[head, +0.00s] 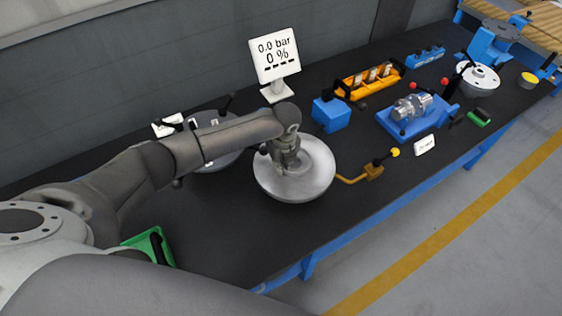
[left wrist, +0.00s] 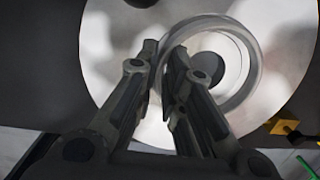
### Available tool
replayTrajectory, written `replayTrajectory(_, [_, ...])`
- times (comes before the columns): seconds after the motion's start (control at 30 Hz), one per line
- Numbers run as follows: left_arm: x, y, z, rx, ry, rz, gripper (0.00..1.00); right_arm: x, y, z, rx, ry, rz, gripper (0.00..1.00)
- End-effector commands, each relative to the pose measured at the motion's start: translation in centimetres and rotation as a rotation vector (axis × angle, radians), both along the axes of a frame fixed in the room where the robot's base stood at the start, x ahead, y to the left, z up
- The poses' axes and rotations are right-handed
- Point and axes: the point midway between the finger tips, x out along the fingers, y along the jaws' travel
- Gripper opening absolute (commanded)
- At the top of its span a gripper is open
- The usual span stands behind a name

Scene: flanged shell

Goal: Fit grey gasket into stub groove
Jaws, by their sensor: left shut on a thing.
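The flanged shell, a round pale grey metal dish (head: 312,182), sits on the dark bench in the middle of the head view. It fills much of the left wrist view (left wrist: 110,60). My left gripper (head: 285,158) is above the shell's middle. In the left wrist view its fingertips (left wrist: 165,52) are closed on the left side of the grey gasket, a smooth ring (left wrist: 252,55). Through the ring a dark round opening (left wrist: 208,66) shows, partly covered by the right finger. The stub groove cannot be made out. I cannot tell whether the ring touches the shell. My right gripper is not in view.
A display reading 0.0 bar (head: 275,58) stands behind the shell. A blue block (head: 331,114) and a yellow-knobbed lever (head: 374,170) are to its right. A green item (head: 150,246) lies at lower left. Bare bench lies in front of the shell.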

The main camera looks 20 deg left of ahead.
Motion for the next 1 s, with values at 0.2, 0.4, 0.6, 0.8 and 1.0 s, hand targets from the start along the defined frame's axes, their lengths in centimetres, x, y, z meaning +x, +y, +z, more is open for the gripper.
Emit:
replayTrajectory(0.2, [0.1,0.0,-0.6,-0.001,-0.002,0.000,0.00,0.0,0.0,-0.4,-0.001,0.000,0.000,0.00])
replayTrajectory(0.4, [0.0,0.0,-0.6,0.000,-0.001,0.000,0.27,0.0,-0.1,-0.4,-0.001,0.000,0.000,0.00])
replayTrajectory(0.6, [0.0,0.0,-0.7,0.000,0.000,0.000,0.35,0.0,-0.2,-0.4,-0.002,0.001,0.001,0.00])
replayTrajectory(0.8, [-0.1,0.1,-0.6,0.002,0.002,0.000,0.35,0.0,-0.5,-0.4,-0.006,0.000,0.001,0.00])
replayTrajectory(1.0, [-0.2,-0.2,1.7,0.000,-0.003,0.000,0.35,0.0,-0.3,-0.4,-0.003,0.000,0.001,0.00])
